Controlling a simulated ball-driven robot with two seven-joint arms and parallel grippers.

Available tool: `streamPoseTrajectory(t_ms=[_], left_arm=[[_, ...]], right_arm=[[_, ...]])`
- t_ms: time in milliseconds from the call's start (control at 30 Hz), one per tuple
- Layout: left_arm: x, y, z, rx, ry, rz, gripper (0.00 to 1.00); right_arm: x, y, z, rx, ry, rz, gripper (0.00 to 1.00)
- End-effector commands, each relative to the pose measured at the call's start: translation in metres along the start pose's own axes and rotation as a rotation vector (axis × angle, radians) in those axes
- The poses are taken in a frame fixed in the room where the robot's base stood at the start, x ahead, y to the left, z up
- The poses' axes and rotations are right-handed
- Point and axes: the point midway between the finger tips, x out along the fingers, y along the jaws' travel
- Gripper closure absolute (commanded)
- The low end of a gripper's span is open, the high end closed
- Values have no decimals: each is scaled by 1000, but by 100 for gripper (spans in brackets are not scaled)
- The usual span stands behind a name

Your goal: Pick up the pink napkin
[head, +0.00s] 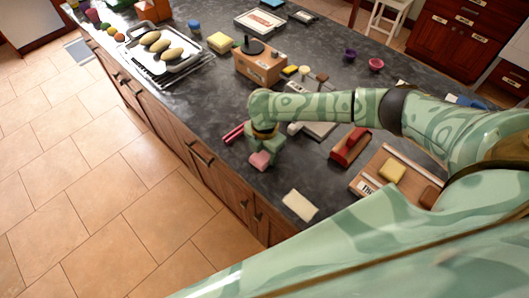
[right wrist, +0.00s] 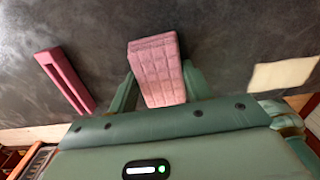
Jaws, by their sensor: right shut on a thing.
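The pink napkin (right wrist: 157,70) is a folded, quilted-looking block. In the right wrist view it sits between the two fingers of my right gripper (right wrist: 158,88), which is shut on it. In the head view the pink napkin (head: 260,161) shows just below the right gripper (head: 262,153), over the counter near its front edge. Whether it touches the counter is hard to tell. My left gripper is not in view.
A red-pink tong-like item (right wrist: 66,80) lies left of the napkin. A cream napkin (head: 300,205) lies near the front edge.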

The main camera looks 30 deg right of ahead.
Motion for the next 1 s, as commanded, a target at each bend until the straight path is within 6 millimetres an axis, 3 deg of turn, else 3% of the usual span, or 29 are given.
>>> streamPoseTrajectory(t_ms=[267,567,800,1000], left_arm=[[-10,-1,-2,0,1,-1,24],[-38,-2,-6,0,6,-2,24],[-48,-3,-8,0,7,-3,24],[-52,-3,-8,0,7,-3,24]], right_arm=[[-34,2,0,0,1,5,73],[-98,-47,-23,-3,0,3,73],[-117,-96,-48,-2,1,1,73],[-127,-118,-59,0,1,1,73]])
